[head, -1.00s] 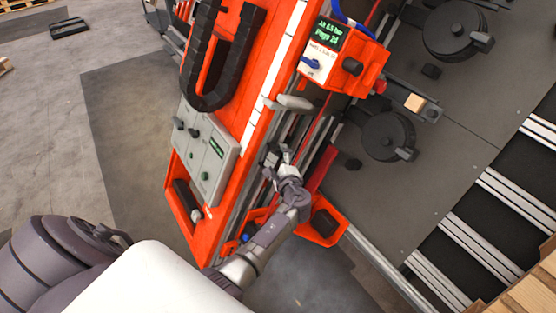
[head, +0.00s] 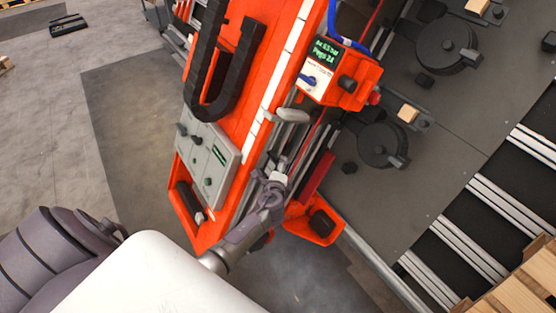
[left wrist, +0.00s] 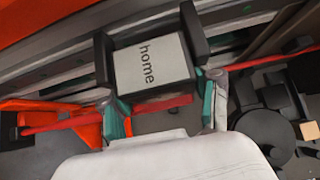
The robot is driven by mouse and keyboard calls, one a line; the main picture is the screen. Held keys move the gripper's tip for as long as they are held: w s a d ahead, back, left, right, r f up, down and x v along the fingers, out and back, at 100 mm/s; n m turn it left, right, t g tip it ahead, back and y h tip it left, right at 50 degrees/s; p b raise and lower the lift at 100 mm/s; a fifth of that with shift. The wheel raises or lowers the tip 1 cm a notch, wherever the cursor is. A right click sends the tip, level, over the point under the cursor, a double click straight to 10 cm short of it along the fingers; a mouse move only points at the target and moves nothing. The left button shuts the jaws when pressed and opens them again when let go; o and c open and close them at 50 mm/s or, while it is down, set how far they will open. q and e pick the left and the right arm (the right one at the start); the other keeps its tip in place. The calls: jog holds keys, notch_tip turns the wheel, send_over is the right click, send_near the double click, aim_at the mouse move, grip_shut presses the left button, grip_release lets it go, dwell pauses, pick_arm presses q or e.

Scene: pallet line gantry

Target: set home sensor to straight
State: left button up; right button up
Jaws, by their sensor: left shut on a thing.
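The home sensor is a dark block with a pale face marked "home" (left wrist: 152,66) in the left wrist view. It sits at the grey rail on the orange beam, and its face looks slightly tilted in the picture. My left gripper (left wrist: 164,98) is shut on it, with one teal-padded finger at each side of its near end. In the head view my left gripper (head: 272,178) is at the beam's right side, and the sensor is mostly hidden there. I cannot tell exactly how square the sensor is to the rail. My right gripper is not in view.
The orange beam (head: 262,62) carries a grey panel (head: 208,162) with knobs and a black cable chain (head: 209,90). An orange control box (head: 338,75) with a small screen stands above the gripper. An orange bracket (head: 314,228) lies close to its right. Pallet wood is at lower right.

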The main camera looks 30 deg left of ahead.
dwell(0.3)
pick_arm(q)
jog(key=o, duration=1.1)
jog(key=shift+o, duration=0.2)
jog(key=shift+s, duration=0.1)
jog(key=v, duration=1.2)
